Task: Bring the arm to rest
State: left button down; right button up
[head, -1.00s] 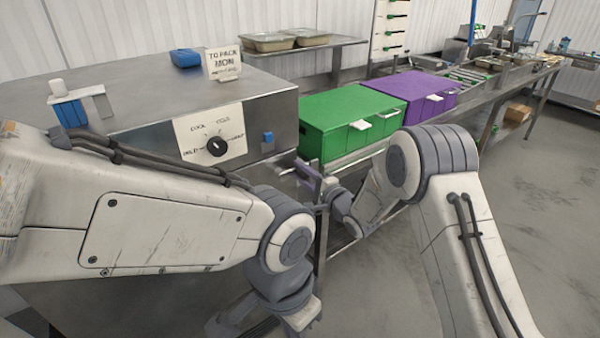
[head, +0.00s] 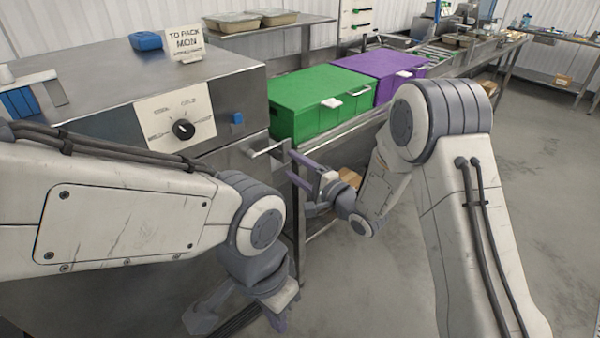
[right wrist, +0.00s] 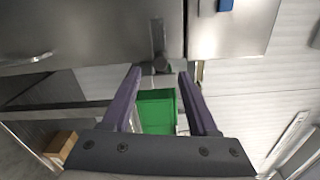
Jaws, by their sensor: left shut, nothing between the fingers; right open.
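My right arm comes in from the right in the head view. Its gripper (head: 296,170) has its purple fingers apart and empty, in front of the steel machine's (head: 90,85) lower right corner, near a bar handle (head: 268,150). In the right wrist view the open fingers (right wrist: 160,76) frame a green box (right wrist: 156,110) beyond them, with nothing between them. My left arm crosses the machine's front. Its gripper (head: 276,318) hangs low, pointing down, with its fingers shut and empty; its tips are partly hidden.
The machine has a dial (head: 183,129) and a sign (head: 185,44) on top. A green box (head: 310,108) and a purple box (head: 383,68) stand on the steel line to its right. Open grey floor (head: 545,170) lies at the right.

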jog(key=shift+v, duration=1)
jog(key=s+d+r+n+g+h, duration=0.1)
jog(key=s+n+g+h, duration=0.3)
jog(key=s, duration=0.8)
jog(key=s+d+n+g+h+p, duration=0.1)
jog(key=s+d+n+g+h, duration=0.3)
jog(key=s+n, duration=0.4)
jog(key=s+d+r+n+g+h+p, duration=0.1)
jog(key=s+n, duration=0.5)
jog(key=s, duration=0.9)
jog(key=d+g+h, duration=0.1)
jog(key=g+h, duration=0.1)
jog(key=g, duration=0.1)
jog(key=shift+s+d+r+g+h, duration=0.3)
jog(key=shift+s+d+g+h, duration=0.05)
jog(key=shift+g+h, duration=0.05)
